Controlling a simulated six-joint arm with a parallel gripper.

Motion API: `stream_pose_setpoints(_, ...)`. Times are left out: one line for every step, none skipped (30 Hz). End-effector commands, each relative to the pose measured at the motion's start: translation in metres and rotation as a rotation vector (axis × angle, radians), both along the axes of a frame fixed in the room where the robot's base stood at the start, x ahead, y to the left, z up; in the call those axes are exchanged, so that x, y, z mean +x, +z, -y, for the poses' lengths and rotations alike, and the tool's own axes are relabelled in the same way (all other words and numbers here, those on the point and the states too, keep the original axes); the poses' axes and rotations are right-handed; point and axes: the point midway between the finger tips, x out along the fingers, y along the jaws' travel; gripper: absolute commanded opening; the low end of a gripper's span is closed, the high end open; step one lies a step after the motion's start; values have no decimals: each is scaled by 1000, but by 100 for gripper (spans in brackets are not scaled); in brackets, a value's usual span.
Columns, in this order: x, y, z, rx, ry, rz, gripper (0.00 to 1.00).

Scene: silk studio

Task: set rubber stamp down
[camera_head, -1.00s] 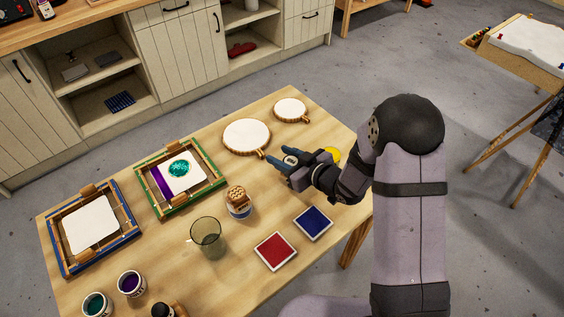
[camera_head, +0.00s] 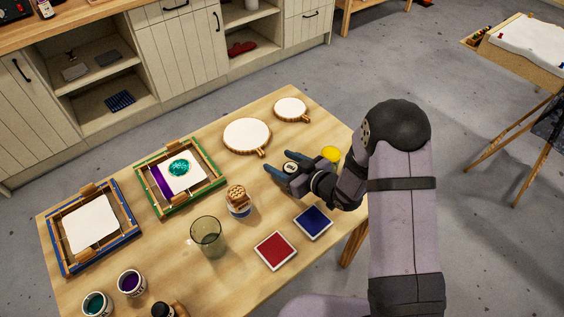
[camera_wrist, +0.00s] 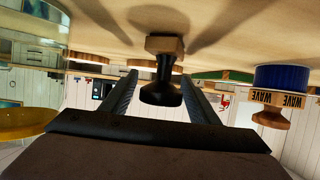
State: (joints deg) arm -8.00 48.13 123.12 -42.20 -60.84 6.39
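The rubber stamp (camera_wrist: 163,72), with a black handle and a small wooden base, is between my gripper's two fingers in the wrist view, which is upside down. Its base appears to meet the tabletop. My gripper (camera_wrist: 158,92) has its fingers spread on either side of the handle, with a visible gap at the left and a narrow one at the right. In the head view, my gripper (camera_head: 280,172) is low over the wooden table (camera_head: 190,280). A pale ring with a dark centre (camera_head: 291,167) shows between the fingers; the rest of the stamp is hidden there.
A red pad (camera_head: 275,251) and a blue pad (camera_head: 313,222) lie in front. A jar with a wooden top (camera_head: 238,202) and a glass (camera_head: 207,236) stand left. A yellow round thing (camera_head: 330,153) is close behind my wrist. Round white boards (camera_head: 246,136) lie farther back.

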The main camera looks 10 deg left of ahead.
Motion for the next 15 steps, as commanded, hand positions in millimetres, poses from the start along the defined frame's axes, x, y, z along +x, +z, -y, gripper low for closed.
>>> stream_pose_setpoints(0,0,0,0,0,0,55)
stream_pose_setpoints(0,0,0,0,0,0,55)
stream_pose_setpoints(0,0,0,0,0,0,55)
stream_pose_setpoints(0,1,0,0,0,0,55)
stream_pose_setpoints(0,1,0,0,0,0,55)
stream_pose_setpoints(0,3,0,0,0,0,55)
stream_pose_setpoints(0,4,0,0,0,0,55)
stream_pose_setpoints(0,6,0,0,0,0,55)
stream_pose_setpoints(-2,5,3,0,-1,0,55)
stream_pose_setpoints(-4,6,5,-1,-2,1,55)
stream_pose_setpoints(-6,7,8,0,-2,1,55)
stream_pose_setpoints(-9,9,11,1,-2,1,55)
stream_pose_setpoints(-11,10,14,1,-3,1,55)
stream_pose_setpoints(-14,11,17,1,-4,0,55)
stream_pose_setpoints(-18,14,22,0,-4,1,55)
